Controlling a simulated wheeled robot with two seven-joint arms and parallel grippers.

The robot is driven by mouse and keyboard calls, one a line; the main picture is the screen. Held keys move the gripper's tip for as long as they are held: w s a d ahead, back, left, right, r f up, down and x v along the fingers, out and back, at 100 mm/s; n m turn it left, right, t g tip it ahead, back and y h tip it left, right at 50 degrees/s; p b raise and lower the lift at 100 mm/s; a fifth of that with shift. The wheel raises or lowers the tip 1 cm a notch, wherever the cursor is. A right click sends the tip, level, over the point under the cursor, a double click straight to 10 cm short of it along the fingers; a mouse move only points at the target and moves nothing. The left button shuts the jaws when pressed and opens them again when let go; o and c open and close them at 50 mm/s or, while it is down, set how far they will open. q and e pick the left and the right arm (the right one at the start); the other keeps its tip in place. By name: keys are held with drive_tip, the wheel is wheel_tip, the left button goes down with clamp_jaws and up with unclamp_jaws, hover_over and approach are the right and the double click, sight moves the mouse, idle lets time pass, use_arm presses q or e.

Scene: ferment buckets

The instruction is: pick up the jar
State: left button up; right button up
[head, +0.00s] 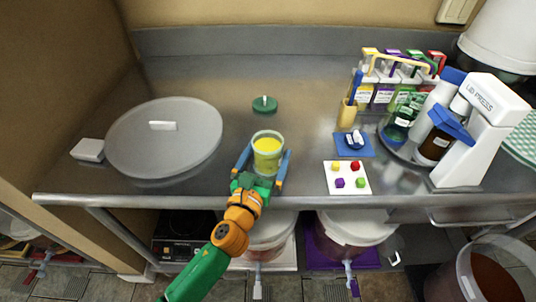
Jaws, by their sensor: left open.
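The jar (267,157) is a clear, greenish container with yellow contents at its top. It stands upright near the front edge of the steel counter. My left gripper (263,162) is open, with one blue finger on each side of the jar. I cannot tell whether the fingers touch it. The lower front of the jar is partly hidden by the gripper. A green lid (264,104) with a small knob lies on the counter behind the jar. My right gripper is not in view.
A large grey round lid (164,138) lies to the left. The counter's back middle is clear.

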use_arm(q)
drive_tip(key=shift+s+r, duration=0.1)
drive_tip(key=shift+s, duration=0.05)
drive_tip(key=c, duration=0.8)
clamp_jaws()
